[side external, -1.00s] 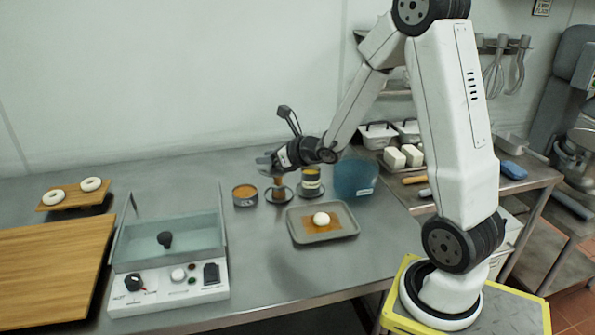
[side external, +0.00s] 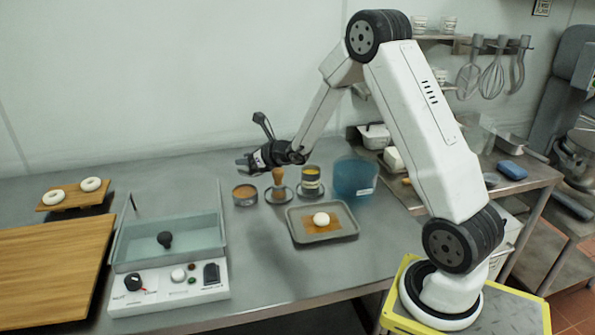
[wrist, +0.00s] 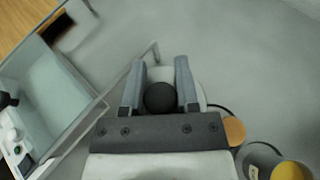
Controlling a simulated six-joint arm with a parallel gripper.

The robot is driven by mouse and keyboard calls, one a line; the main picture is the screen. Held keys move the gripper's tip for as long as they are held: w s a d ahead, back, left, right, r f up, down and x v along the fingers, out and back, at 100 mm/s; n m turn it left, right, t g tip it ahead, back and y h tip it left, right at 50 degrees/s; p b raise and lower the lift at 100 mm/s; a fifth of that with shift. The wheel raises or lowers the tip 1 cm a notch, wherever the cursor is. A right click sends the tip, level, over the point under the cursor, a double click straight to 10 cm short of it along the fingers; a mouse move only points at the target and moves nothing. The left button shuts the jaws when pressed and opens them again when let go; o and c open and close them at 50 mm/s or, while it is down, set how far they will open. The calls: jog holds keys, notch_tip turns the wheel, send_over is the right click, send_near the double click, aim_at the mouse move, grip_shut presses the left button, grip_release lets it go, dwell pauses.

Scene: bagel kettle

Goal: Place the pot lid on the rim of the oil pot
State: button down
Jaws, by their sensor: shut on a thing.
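My gripper (wrist: 160,92) is shut on the black knob (wrist: 160,98) of the pot lid. The lid's pale disc (wrist: 203,97) shows past the fingers in the wrist view; in the side external view the lid is too small to make out clearly. There my gripper (side external: 245,161) is above the back of the table, over the area of a round tin with brown contents (side external: 245,195).
A blue tub (side external: 354,178) is to the right. A grey tray (side external: 300,235) holds a white ball. A glass-walled kettle (side external: 125,247) stands at left. The table's front middle is clear.

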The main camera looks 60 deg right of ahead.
send_over(241, 191)
jog(key=shift+s+a+f, duration=0.1)
jog(key=shift+f, duration=1.25)
jog(key=shift+s+a+f, duration=0.1)
jog(key=shift+f, duration=1.2)
jog(key=shift+w+d+f, duration=0.15)
jog(key=shift+w+f, duration=0.1)
jog(key=shift+f, duration=1.55)
jog(key=shift+f, duration=0.3)
jog(key=shift+c, duration=1.8)
grip_release()
jog(key=shift+r, duration=0.15)
